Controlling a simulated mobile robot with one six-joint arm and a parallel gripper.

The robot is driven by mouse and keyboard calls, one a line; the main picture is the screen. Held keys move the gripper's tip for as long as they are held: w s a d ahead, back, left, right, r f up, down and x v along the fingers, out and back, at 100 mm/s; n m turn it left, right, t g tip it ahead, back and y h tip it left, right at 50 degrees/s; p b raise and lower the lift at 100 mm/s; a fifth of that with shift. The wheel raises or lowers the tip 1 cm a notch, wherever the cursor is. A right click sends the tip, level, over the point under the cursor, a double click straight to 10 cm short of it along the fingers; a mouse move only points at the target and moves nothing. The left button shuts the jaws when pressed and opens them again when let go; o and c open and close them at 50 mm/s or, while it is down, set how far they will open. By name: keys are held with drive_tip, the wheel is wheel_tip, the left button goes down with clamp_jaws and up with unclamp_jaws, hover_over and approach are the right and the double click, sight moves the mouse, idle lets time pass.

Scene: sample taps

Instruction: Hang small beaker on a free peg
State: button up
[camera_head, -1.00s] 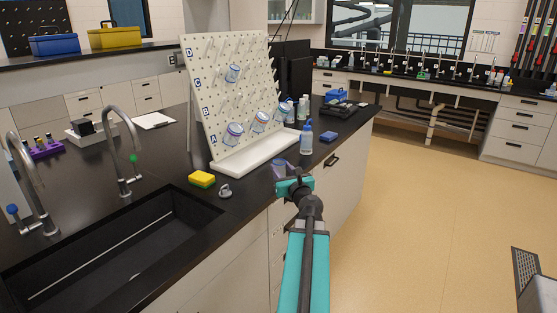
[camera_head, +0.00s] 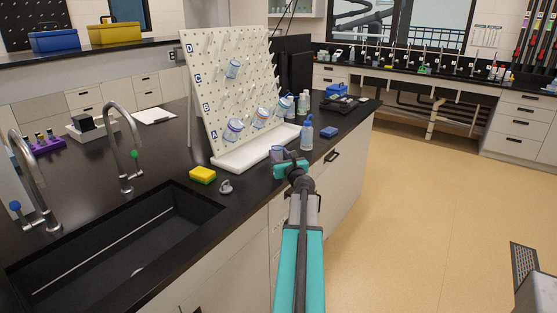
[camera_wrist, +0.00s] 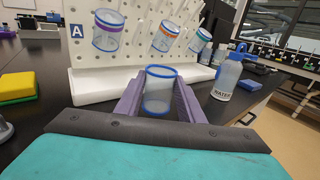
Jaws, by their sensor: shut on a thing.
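A small clear beaker (camera_wrist: 159,95) with a blue rim is between the two purple fingers of my gripper (camera_wrist: 159,98) in the wrist view. My gripper (camera_head: 283,156) is shut on it, and the beaker stands upright, mouth up. In the head view the beaker is mostly hidden by the gripper. The white pegboard (camera_head: 209,106) stands behind, with rows of pegs marked A to D. Many pegs are bare.
The white drip tray (camera_wrist: 92,88) lies at the board's foot. A wash bottle (camera_wrist: 227,75) stands to the right of the gripper. A yellow sponge (camera_head: 203,174) and a grey fitting (camera_head: 226,187) lie left, near the sink (camera_head: 120,235). A blue block (camera_head: 329,131) lies right.

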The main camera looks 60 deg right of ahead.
drive_tip(key=shift+w+d+f, duration=0.1)
drive_tip(key=shift+w+d, duration=0.5)
drive_tip(key=shift+d, duration=0.15)
drive_tip(key=shift+w+d, duration=0.2)
drive_tip(key=shift+w+d+f, duration=0.15)
drive_tip(key=shift+f, duration=1.6)
drive_tip(key=shift+f, duration=0.2)
drive_tip(key=o, duration=1)
drive_tip(key=shift+o, duration=0.2)
drive_tip(key=shift+r, duration=0.2)
